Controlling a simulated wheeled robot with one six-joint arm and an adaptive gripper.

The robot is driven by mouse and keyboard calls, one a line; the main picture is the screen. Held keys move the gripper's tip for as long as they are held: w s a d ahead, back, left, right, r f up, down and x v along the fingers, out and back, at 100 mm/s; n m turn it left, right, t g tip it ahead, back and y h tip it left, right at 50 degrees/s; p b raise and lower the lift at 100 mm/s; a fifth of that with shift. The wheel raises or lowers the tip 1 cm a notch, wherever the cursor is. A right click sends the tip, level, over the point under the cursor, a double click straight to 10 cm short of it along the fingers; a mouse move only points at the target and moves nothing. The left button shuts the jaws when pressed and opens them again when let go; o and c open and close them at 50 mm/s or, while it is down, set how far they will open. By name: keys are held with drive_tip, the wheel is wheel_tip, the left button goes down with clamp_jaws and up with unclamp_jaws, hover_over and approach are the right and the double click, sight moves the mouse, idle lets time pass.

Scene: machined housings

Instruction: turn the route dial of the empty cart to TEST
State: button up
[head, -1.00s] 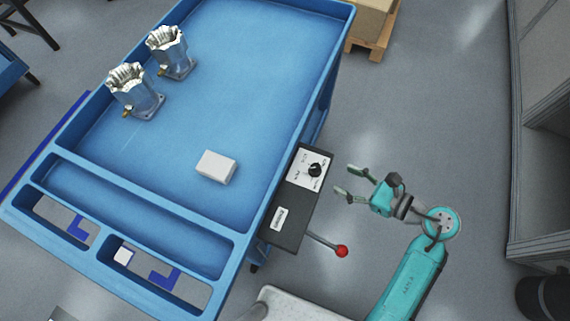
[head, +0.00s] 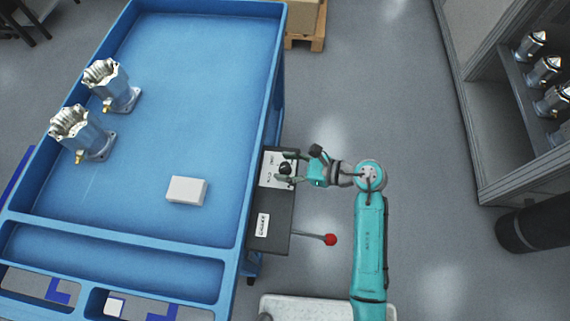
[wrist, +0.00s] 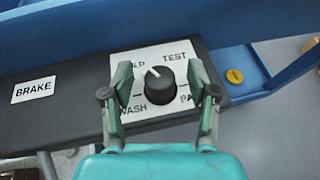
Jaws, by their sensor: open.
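The route dial (wrist: 160,83) is a black knob on a white plate (wrist: 132,62) at the cart's side. In the wrist view its white pointer aims up and left, toward the label ending in "LD", left of TEST. WASH is at lower left and a label starting "PA" at lower right, both partly covered by my fingers. My gripper (head: 284,167) is open, with one finger on each side of the dial; I cannot tell if they touch it. The blue cart (head: 215,60) carries two metal housings (head: 113,88) (head: 82,135) and a white block (head: 187,191), so it is not empty.
A black panel marked BRAKE (head: 270,218) adjoins the dial plate, and a lever with a red ball (head: 330,239) sticks out below it. A cabinet (head: 470,120) with several housings stands at right, near a dark cylinder (head: 525,230). Floor between is clear.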

drive_tip(key=shift+a+f, duration=0.1)
drive_tip(key=shift+a, duration=0.2)
clamp_jaws()
drive_tip(key=shift+m+t, duration=0.4)
drive_tip(key=shift+t, duration=0.1)
drive_tip(key=m+t+h, duration=0.2)
drive_tip(key=m+t, duration=0.1)
drive_tip(key=shift+m+t+h, duration=1.3)
drive_tip(key=shift+m+t, duration=0.3)
drive_tip(key=shift+m, duration=0.2)
drive_tip(key=shift+m+t+h, duration=0.3)
